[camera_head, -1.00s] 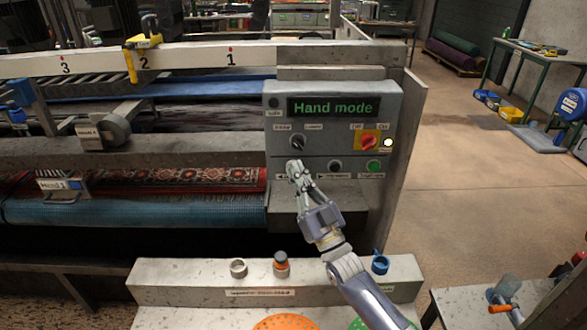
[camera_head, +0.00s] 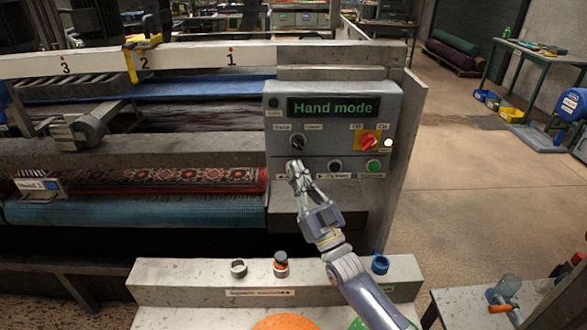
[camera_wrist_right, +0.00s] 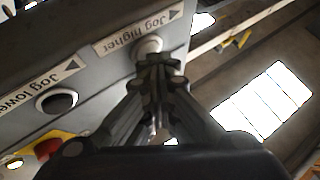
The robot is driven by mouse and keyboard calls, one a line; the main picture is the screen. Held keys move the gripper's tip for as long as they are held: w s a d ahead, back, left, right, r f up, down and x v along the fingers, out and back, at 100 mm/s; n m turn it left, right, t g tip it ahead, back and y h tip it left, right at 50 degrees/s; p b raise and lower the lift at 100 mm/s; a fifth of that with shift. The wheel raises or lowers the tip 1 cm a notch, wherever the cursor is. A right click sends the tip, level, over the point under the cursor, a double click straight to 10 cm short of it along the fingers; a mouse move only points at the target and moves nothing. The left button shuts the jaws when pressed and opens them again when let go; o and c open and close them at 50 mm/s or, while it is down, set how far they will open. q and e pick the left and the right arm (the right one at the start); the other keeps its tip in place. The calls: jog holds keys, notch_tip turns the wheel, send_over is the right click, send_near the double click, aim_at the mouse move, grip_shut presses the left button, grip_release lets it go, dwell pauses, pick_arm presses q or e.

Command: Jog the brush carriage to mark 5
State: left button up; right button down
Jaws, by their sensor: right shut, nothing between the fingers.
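My right gripper (camera_head: 293,168) is shut and empty, its fingertips at the lower left button of the control panel (camera_head: 281,95). In the right wrist view the fingertips (camera_wrist_right: 158,62) are at the button (camera_wrist_right: 148,45) beside the "Jog higher" label (camera_wrist_right: 137,33), seemingly touching it. The "Jog lower" button (camera_wrist_right: 57,102) is beside it. The display (camera_head: 333,107) reads "Hand mode". The grey carriage with a round drum (camera_head: 85,128) is on the left, below the rail between marks 2 and 3. Mark 5 is out of view. My left gripper is not in view.
A patterned rug (camera_head: 185,181) lies on the machine. A ledge (camera_head: 205,272) with small fittings is in front. Open floor lies to the right.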

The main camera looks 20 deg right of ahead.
jog(key=shift+s, duration=0.1)
dwell(0.6)
jog(key=shift+s+a+p, duration=0.2)
jog(key=shift+s+p, duration=0.2)
jog(key=shift+s, duration=0.3)
jog(key=s+p, duration=0.1)
jog(key=s, duration=0.1)
jog(key=s+a+p, duration=0.1)
jog(key=s, duration=0.1)
jog(key=shift+s+a, duration=0.2)
jog(key=shift+s, duration=0.2)
jog(key=shift+f, duration=0.15)
dwell(0.6)
